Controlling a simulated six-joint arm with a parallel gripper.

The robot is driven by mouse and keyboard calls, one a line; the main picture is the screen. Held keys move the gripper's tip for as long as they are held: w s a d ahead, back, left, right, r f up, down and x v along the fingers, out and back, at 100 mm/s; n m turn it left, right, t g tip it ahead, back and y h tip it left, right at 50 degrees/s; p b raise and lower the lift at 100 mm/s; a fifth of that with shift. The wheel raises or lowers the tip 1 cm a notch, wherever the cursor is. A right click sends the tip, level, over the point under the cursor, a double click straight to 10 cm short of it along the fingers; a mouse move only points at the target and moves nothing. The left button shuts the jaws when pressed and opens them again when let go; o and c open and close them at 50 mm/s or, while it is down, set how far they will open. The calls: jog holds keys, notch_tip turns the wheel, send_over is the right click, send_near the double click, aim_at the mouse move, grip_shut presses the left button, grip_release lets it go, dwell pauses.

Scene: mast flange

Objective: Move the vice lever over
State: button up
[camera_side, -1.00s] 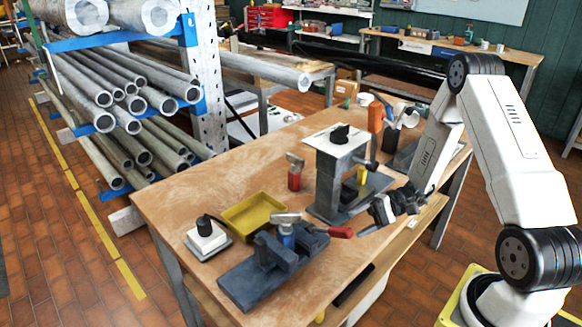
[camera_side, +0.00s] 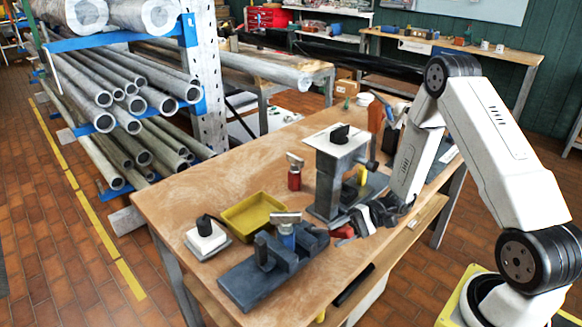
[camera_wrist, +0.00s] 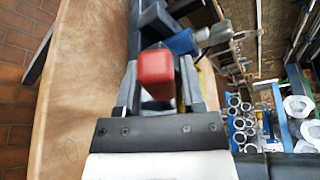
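The dark blue-grey vice (camera_side: 255,285) sits at the front of the wooden bench. Its lever ends in a red handle (camera_side: 343,233), pointing right towards my arm. My gripper (camera_side: 360,222) is low over the bench edge at that handle. In the wrist view the red handle (camera_wrist: 157,75) lies between my two fingers (camera_wrist: 160,88), with a narrow gap visible beside it, so the fingers look open around it. Whether either finger touches it is hard to tell. The rest of the lever is mostly hidden behind the handle in the wrist view.
A grey stand with a white top plate (camera_side: 322,138) rises just behind my gripper.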

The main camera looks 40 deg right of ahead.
grip_shut()
dwell(1.2)
